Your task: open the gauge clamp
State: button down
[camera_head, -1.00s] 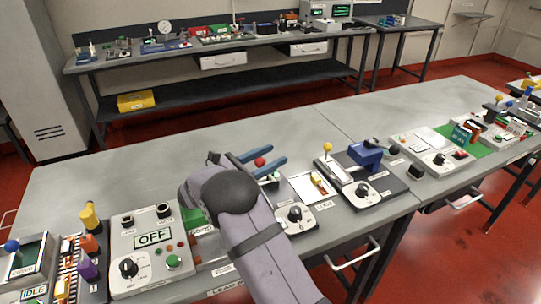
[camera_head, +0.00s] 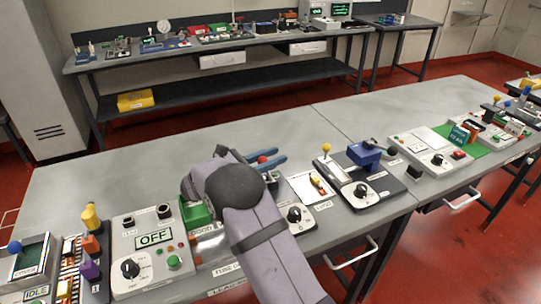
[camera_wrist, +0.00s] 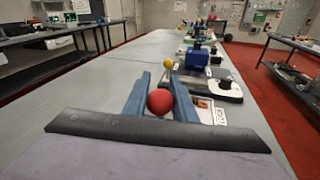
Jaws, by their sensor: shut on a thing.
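My gripper (camera_head: 276,157) has two blue fingers, shut on a round red knob (camera_head: 262,160). In the wrist view the red knob (camera_wrist: 159,101) sits between the fingers (camera_wrist: 160,78), with the fingertips reaching past it. What the knob is fixed to is mostly hidden behind my wrist and fingers. To the right stands a blue clamp-like block (camera_head: 363,156) with a dark lever, on a dark base with a dial; the block also shows in the wrist view (camera_wrist: 195,54). No label tells which device is the gauge clamp.
A yellow-knobbed lever (camera_head: 327,148) stands just right of my gripper. A grey box reading OFF (camera_head: 153,240) and a green tray (camera_head: 194,214) are to the left. The bench (camera_head: 190,155) behind my gripper is clear.

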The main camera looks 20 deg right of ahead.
jog(key=d+y+p, duration=0.1)
jog(key=y+p, duration=0.1)
jog(key=d+f+m+y+p, duration=0.1)
jog(key=d+y+p, duration=0.1)
jog(key=y+p, duration=0.1)
jog(key=d+g+y+p, duration=0.1)
jog(key=d+y+p, duration=0.1)
jog(key=p, duration=0.1)
jog(key=shift+d+f, duration=0.2)
jog(key=shift+f, duration=0.15)
jog(key=shift+d+f+m+y+p, duration=0.2)
jog(key=shift+f+m+y+p, duration=0.1)
jog(key=shift+f+y+p, duration=0.5)
jog(key=shift+r, duration=0.2)
jog(key=c, duration=1.5)
grip_release()
jog(key=shift+d, duration=0.1)
jog(key=shift+o, duration=0.2)
